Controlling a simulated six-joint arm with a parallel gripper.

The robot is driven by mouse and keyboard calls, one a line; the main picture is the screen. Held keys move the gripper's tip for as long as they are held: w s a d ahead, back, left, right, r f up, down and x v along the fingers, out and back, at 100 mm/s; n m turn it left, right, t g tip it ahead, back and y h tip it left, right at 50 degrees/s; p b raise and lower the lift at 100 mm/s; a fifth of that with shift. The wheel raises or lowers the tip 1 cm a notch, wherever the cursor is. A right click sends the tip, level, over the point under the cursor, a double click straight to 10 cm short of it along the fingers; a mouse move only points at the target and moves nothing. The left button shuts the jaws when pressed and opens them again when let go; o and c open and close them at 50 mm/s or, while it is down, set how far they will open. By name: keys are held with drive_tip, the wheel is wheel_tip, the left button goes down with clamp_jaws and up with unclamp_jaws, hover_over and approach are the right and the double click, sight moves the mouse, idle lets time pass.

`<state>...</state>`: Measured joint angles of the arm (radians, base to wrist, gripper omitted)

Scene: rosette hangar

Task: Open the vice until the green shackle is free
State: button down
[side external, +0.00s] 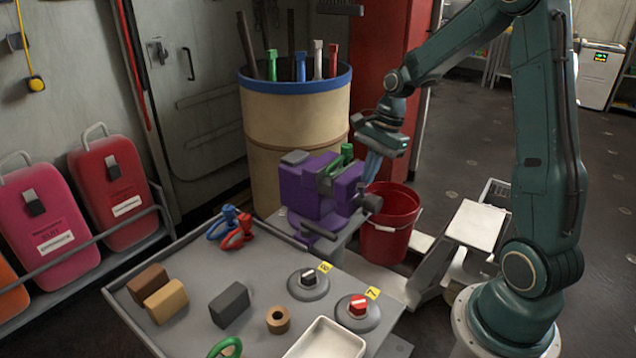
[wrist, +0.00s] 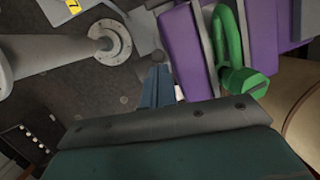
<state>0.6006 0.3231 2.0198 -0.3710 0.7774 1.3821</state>
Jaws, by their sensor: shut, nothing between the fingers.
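The purple vice (side external: 312,196) stands at the back corner of the grey bench. A grey knob-like part (side external: 372,203) sticks out at the vice's right side. My gripper (side external: 371,172) points down just right of the vice, above the red bucket. Its blue fingers are together and empty. In the wrist view a small dark round end (wrist: 157,57) shows at the fingertips (wrist: 157,75); whether they touch it is unclear.
The red bucket (side external: 388,238) stands below my gripper, and a tan drum (side external: 294,115) with tools stands behind the vice. Blocks, a ring, other shackles (side external: 232,228), two numbered knobs (side external: 358,310) and a white tray (side external: 326,342) occupy the bench (side external: 200,262).

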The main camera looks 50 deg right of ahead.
sight(359, 184)
drive_tip(key=shift+a+h, duration=0.7)
drive_tip(key=shift+h, duration=0.1)
idle(0.8)
drive_tip(key=shift+a+f+h, duration=0.1)
drive_tip(key=shift+a+h, duration=0.5)
drive_tip(key=shift+h, duration=0.2)
drive_tip(key=shift+a+f+h, duration=0.25)
drive_tip(key=shift+a+h, duration=0.3)
drive_tip(key=shift+h, duration=0.2)
drive_tip(key=shift+a+f+h, duration=0.25)
drive_tip(key=shift+a+h, duration=0.3)
drive_tip(key=shift+h, duration=0.2)
drive_tip(key=shift+a+f, duration=0.65)
drive_tip(key=shift+f, duration=0.25)
drive_tip(key=shift+a+f, duration=0.7)
drive_tip(key=shift+f, duration=0.25)
drive_tip(key=shift+a+f, duration=0.65)
drive_tip(key=shift+f, duration=0.25)
drive_tip(key=shift+r, duration=0.15)
drive_tip(key=s+a+r, duration=0.2)
drive_tip(key=a+r, duration=0.5)
drive_tip(key=r, duration=0.3)
drive_tip(key=shift+s+a, duration=0.15)
drive_tip(key=shift+a, duration=0.2)
